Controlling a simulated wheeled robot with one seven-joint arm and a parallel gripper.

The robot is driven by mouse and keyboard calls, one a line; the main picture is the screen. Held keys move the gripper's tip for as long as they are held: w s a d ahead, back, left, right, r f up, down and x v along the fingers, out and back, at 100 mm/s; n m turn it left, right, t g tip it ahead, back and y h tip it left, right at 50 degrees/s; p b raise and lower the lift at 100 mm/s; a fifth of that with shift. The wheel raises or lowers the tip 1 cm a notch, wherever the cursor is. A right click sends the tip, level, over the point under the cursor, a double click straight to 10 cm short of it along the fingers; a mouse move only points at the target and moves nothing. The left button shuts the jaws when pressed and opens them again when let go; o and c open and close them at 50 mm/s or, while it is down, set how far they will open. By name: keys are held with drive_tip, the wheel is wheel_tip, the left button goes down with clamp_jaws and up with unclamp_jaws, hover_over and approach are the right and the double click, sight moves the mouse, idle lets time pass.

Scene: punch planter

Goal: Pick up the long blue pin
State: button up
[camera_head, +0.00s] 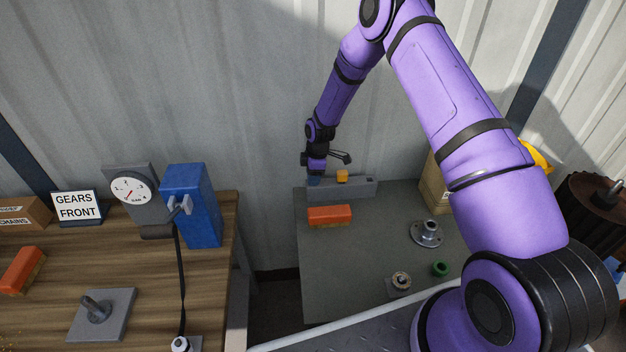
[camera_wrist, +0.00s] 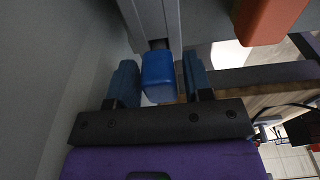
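The blue pin (camera_wrist: 158,75) shows in the wrist view as a blue block-shaped head at the end of a grey holder (camera_wrist: 152,22). My gripper (camera_wrist: 160,62) is open, with one finger on each side of the blue head. A gap shows at the left finger; the right finger is closer, and I cannot tell whether it touches. In the head view my gripper (camera_head: 315,172) is over the left end of the grey holder (camera_head: 355,188), at the back of the grey table. Only a little blue (camera_head: 313,182) shows under it. The pin's length is hidden.
A yellow-orange block (camera_head: 342,176) sits on the holder, right of my gripper. An orange brush (camera_head: 330,215) lies in front. A flanged metal part (camera_head: 427,233), a green ring (camera_head: 440,269) and a cardboard box (camera_head: 434,185) are further right. The corrugated wall is close behind.

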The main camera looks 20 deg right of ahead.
drive_tip(key=c, duration=0.7)
drive_tip(key=shift+r, duration=0.1)
